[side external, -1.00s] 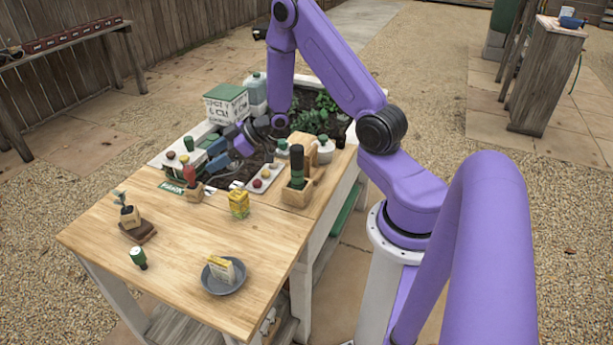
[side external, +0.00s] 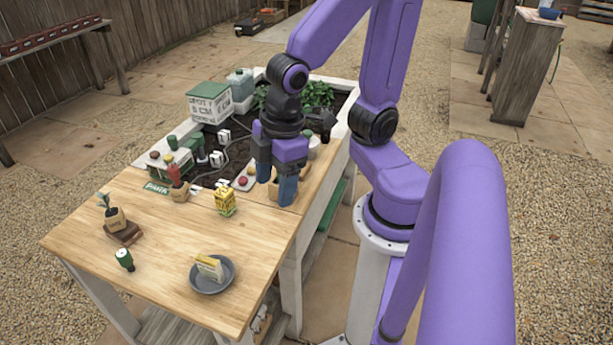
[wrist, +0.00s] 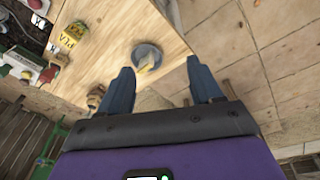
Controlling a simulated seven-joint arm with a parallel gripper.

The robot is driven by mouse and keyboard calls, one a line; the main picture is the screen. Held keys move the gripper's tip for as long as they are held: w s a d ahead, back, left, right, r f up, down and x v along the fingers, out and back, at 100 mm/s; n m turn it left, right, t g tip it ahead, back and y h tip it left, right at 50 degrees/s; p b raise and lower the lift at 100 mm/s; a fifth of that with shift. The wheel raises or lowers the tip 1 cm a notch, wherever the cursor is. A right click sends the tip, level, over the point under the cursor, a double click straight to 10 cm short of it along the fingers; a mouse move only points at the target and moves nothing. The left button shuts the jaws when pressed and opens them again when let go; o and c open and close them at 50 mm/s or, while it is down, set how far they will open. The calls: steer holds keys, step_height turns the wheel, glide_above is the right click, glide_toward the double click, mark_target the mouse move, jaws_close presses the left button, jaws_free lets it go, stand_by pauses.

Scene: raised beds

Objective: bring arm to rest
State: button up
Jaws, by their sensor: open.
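My gripper (side external: 275,187) points down over the right edge of the wooden table, in front of the small wooden block holder, which it mostly hides. Its two blue fingers are apart with nothing between them. In the wrist view my gripper (wrist: 158,85) is open and empty too, with the table edge and paving beyond the fingertips. Whether the fingers touch anything below cannot be told.
On the wooden table (side external: 150,240) are a grey plate (side external: 226,283) with a yellow-white packet (side external: 209,267), a yellow box (side external: 225,202), a green-and-white bottle (side external: 124,260) and a potted plant (side external: 115,218). A soil bed with a green-lidded box (side external: 210,103) lies behind.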

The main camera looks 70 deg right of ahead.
steer(key=shift+n+g+h, duration=0.3)
steer(key=shift+n+g, duration=0.2)
steer(key=shift+g, duration=0.2)
steer(key=s, duration=0.1)
steer(key=s+d, duration=0.1)
steer(key=s, duration=0.1)
steer(key=s+r, duration=0.1)
steer(key=s, duration=0.1)
steer(key=shift+s+d, duration=0.25)
